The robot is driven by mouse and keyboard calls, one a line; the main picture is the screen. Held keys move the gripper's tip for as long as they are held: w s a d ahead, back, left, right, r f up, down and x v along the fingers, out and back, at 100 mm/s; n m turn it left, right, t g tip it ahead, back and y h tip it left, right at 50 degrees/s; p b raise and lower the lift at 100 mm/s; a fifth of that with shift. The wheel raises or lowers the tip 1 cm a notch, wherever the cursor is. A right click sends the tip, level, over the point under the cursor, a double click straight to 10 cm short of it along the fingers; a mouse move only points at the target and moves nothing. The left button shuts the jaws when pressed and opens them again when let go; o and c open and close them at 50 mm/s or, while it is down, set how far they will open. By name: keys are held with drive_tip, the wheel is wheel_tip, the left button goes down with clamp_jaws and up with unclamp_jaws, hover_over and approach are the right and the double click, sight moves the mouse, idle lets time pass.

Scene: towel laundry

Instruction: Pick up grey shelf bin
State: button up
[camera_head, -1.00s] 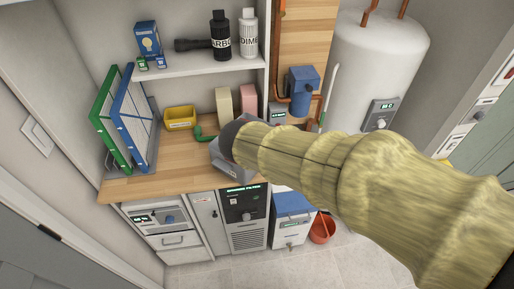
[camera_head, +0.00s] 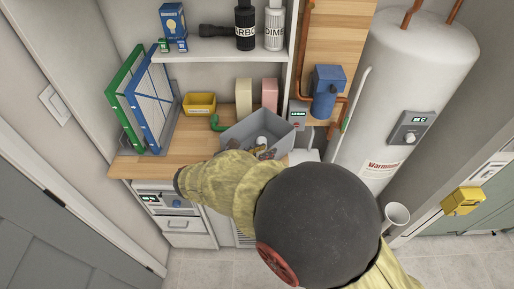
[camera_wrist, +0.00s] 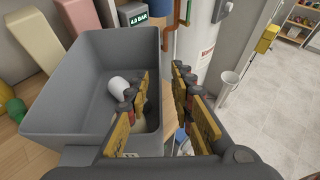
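The grey shelf bin (camera_head: 238,134) stands upright on the wooden counter in the head view. In the wrist view the bin (camera_wrist: 80,146) fills the left side. It holds a white rounded item (camera_wrist: 119,88) and a pale item partly hidden by a finger. My gripper (camera_wrist: 160,74) is open at the bin's right wall, one finger inside the bin and the other outside. The wall shows between the fingers; I cannot tell whether either touches it. In the head view my gripper (camera_head: 266,152) is small and partly hidden by my arm.
A yellow bin (camera_head: 199,104), a green curved item (camera_head: 217,123), a cream block (camera_head: 243,96) and a pink block (camera_head: 269,95) stand near the bin. Framed filters (camera_head: 150,100) lean at left. A blue pump (camera_head: 325,92) and a white tank (camera_head: 415,70) are at right.

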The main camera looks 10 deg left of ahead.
drive_tip(key=b+x, duration=0.1)
drive_tip(key=x, duration=0.4)
drive_tip(key=shift+b, duration=0.35)
clamp_jaws()
drive_tip(key=shift+r, duration=0.1)
idle(0.6)
